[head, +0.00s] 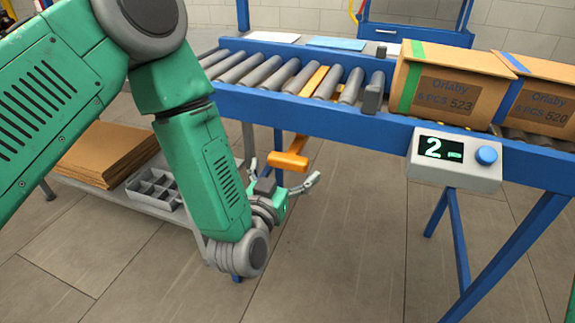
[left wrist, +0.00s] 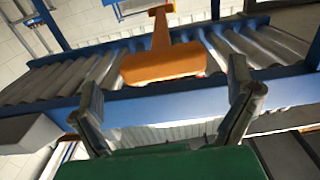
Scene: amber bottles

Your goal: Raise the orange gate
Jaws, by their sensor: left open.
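The orange gate (head: 314,81) lies low among the conveyor rollers, with a lever coming out over the near rail to an orange handle (head: 288,161). My left gripper (head: 284,174) is open and empty, just below and in front of the handle. In the left wrist view the handle (left wrist: 162,66) appears ahead, between the two spread fingers (left wrist: 165,84) and beyond their tips. I see no contact between them. My right gripper is not in view.
The blue conveyor rail (head: 300,109) runs behind the handle. Cardboard boxes (head: 449,88) stand on the rollers to the right. A control box (head: 455,160) showing "2" with a blue button hangs on the rail. A grey divided tray (head: 155,188) and flat cardboard (head: 105,152) lie on a low shelf.

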